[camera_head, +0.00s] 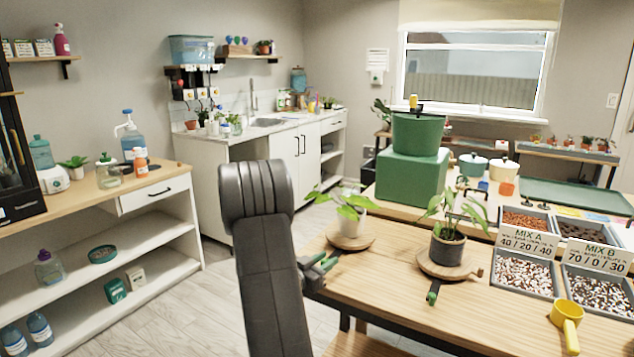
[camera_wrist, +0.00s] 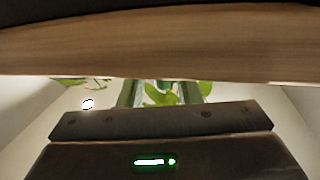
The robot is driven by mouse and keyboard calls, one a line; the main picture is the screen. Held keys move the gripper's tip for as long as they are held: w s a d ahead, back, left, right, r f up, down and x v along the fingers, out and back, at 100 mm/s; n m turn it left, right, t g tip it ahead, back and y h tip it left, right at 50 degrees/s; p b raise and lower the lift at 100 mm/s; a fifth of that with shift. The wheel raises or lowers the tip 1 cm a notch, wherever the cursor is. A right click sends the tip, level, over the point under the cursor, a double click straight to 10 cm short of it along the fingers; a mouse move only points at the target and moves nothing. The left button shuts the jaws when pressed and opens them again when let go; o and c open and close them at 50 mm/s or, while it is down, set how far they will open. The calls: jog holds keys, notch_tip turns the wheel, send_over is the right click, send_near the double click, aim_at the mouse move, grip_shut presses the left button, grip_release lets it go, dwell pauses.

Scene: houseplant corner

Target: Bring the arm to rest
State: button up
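My arm (camera_head: 268,255) rises in the middle foreground of the head view. My gripper (camera_head: 326,262), partly hidden behind the arm, is at the left edge of the wooden table, close to a round wooden board under a leafy plant (camera_head: 351,205) in a white pot. In the wrist view the two green fingers of my gripper (camera_wrist: 162,86) stand apart, with green leaves (camera_wrist: 160,96) showing beyond and between them. I see nothing held. A wooden band across the wrist view hides the fingertips.
The wooden table (camera_head: 390,305) holds a second plant in a dark pot (camera_head: 447,248), bins of soil mix (camera_head: 523,273) and a yellow scoop (camera_head: 567,318). A green box (camera_head: 411,177) stands behind. A shelf unit (camera_head: 110,250) is at left; open floor (camera_head: 205,310) lies between.

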jog(key=shift+a+r+m+g+h+p, duration=0.1)
jog(key=shift+a+m+g+h+p, duration=0.3)
jog(key=shift+m+g+h+p, duration=0.25)
jog(key=v, duration=1.3)
jog(key=x, duration=1.3)
jog(key=shift+d, duration=0.2)
jog(key=shift+w+d+f+n+t+y+b, duration=0.1)
jog(key=shift+d+f+n+t+y+b, duration=0.2)
jog(key=shift+b, duration=0.35)
jog(key=shift+s+d+n+t+y+b, duration=0.1)
jog(key=shift+s+n+t+y+b, duration=0.1)
jog(key=shift+n+t+y+b, duration=0.4)
jog(key=shift+d+n+t+y+b, duration=0.15)
jog(key=shift+n+t+y+b, duration=0.2)
jog(key=shift+n+t+y, duration=0.4)
jog(key=shift+r+n+y, duration=0.15)
jog(key=shift+n+y, duration=0.15)
jog(key=shift+y, duration=0.3)
jog(key=shift+r, duration=0.1)
